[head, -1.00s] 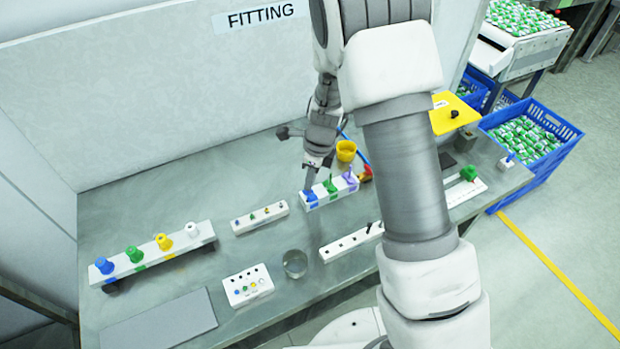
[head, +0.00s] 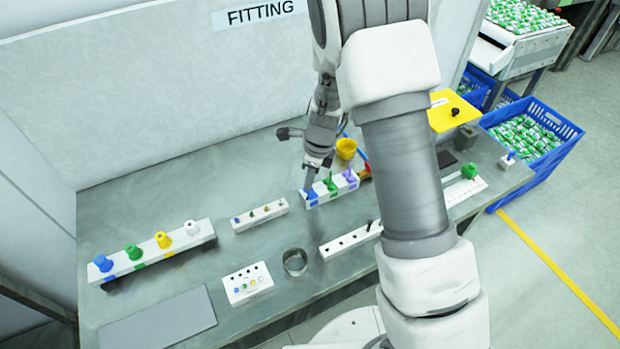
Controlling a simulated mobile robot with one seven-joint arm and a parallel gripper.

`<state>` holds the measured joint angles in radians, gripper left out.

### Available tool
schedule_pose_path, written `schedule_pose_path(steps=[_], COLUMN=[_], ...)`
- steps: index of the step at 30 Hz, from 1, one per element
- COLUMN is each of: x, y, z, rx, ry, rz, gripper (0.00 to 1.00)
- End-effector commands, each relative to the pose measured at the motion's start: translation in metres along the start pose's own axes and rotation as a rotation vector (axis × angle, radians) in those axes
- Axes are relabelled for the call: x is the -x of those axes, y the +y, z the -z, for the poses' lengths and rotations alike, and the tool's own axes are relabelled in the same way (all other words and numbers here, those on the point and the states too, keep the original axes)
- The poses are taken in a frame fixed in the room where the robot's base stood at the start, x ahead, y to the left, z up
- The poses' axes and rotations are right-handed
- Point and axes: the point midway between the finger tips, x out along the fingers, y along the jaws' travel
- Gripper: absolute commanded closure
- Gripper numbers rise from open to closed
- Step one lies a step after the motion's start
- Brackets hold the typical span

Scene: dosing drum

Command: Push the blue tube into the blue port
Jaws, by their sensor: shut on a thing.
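A white block (head: 343,190) with blue, green and purple marks stands on the bench right of centre. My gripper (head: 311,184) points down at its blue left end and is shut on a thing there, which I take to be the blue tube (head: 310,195). Only a little blue shows under the fingers, against the block's top. The blue port is at or beneath that spot, and my fingers hide it. I cannot tell how deep the tube sits. A green piece (head: 330,183) and a purple piece (head: 349,175) stand upright in the same block.
A white rack (head: 150,254) with blue, green, yellow and white cone-shaped pieces stands at left. A small-hole strip (head: 259,215), a dotted box (head: 248,284), a round dish (head: 295,262) and a yellow cup (head: 346,148) stand nearby. My arm hides part of the bench at right.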

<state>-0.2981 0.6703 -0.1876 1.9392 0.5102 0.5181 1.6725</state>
Motion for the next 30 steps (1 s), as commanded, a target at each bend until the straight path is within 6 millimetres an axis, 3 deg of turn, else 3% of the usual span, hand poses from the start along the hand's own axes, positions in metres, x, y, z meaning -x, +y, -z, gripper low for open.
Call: schedule_pose_path(steps=[24,30], x=[-0.017,-0.017], y=[0.000,0.000], z=[0.003,0.003], rx=[0.000,0.000], ry=[0.000,0.000], rz=[0.000,0.000], gripper=[1.00,0.60])
